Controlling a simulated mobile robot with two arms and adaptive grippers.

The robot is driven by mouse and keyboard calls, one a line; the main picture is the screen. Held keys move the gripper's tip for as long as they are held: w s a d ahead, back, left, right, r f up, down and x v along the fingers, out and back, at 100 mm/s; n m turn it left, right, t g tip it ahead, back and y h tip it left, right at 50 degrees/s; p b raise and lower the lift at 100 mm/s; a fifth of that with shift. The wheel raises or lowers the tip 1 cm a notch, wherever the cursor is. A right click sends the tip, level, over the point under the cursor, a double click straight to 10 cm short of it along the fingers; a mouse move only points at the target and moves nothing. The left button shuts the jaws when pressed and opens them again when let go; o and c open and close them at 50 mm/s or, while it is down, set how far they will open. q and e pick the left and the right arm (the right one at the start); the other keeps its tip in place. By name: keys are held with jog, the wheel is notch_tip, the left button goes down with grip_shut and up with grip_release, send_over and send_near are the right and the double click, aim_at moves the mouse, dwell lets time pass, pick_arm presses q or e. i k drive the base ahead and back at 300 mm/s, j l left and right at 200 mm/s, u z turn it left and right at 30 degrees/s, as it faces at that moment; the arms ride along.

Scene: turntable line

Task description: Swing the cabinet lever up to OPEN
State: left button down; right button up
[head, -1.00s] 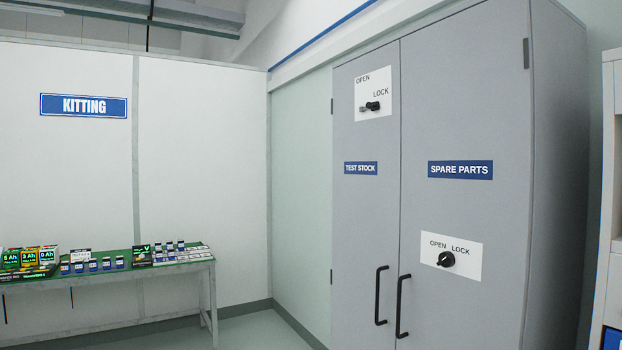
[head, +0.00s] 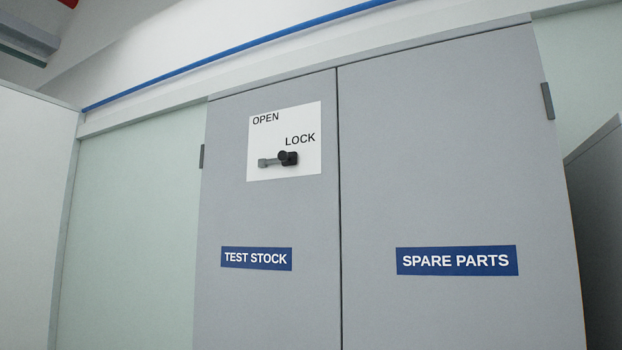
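The cabinet lever (head: 270,161) sits on a white plate (head: 308,111) high on the cabinet's left door (head: 270,310). Its black hub is under the word LOCK, and its grey arm points left, roughly level. The word OPEN is at the plate's upper left, above the arm's end. A blue TEST STOCK label (head: 256,258) is on the same door below the plate. Neither of my grippers shows in the head view.
The right door (head: 450,180) carries a blue SPARE PARTS label (head: 457,260). Dark hinges (head: 547,101) show at the outer edges. A pale green wall panel (head: 130,220) is to the left, and a grey surface (head: 598,230) stands at the right edge.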

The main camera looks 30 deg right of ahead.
aim_at(286, 158)
jog(key=i+j+z, duration=0.2)
jog(key=z, duration=0.2)
jog(key=i+j+z, duration=0.5)
jog(key=j+z, duration=0.3)
jog(key=i+j+z, duration=0.15)
jog(key=j+z, duration=0.25)
jog(key=i+j+z, duration=0.1)
jog(key=j+z, duration=0.35)
jog(key=l, duration=0.1)
